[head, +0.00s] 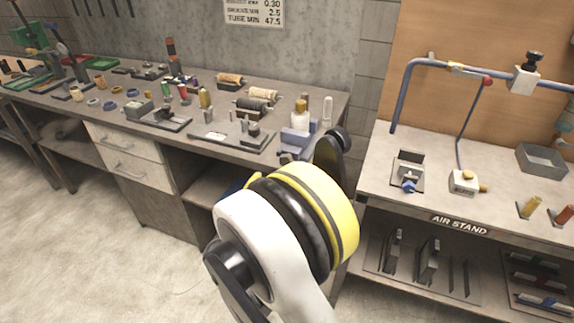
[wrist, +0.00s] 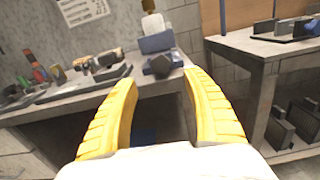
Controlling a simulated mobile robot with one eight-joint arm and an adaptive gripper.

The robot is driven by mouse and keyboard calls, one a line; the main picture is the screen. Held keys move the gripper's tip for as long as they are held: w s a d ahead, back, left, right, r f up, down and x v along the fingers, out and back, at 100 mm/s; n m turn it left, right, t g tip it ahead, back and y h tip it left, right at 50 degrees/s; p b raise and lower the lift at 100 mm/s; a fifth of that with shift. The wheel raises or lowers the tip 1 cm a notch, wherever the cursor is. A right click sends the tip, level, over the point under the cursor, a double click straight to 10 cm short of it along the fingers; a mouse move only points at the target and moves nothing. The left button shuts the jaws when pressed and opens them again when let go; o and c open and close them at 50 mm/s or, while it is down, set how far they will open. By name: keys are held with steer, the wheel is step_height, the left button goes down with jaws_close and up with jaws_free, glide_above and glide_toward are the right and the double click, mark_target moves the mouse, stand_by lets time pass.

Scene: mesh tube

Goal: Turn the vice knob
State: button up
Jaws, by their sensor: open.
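The blue vice (head: 298,138) stands at the right front corner of the long workbench. It also shows in the wrist view (wrist: 156,43), with a white bottle-like piece (wrist: 152,22) with a brown top standing at it. A dark knob (wrist: 161,65) shows on the vice's near side. My gripper (wrist: 160,77) is open and empty, its two yellow fingers apart. In the wrist view the knob appears between and beyond the fingertips. I cannot tell how far off it is. In the head view my arm hides most of the gripper.
The long workbench (head: 125,125) carries several small parts, coils and trays left of the vice. The air stand table (head: 440,200) stands to the right, with a blue pipe frame (head: 400,95). A narrow gap separates the two tables. Open floor (head: 90,240) lies at the left.

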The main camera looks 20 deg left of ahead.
mark_target(285, 162)
steer(key=w+b, duration=0.1)
steer(key=w, duration=0.5)
steer(key=w+b, duration=0.1)
steer(key=w, duration=0.2)
steer(key=shift+w+d+f+b, duration=0.1)
steer(key=shift+d+f+b, duration=0.05)
steer(key=shift+d+b, duration=0.2)
steer(key=shift+w, duration=0.55)
steer(key=c, duration=1.2)
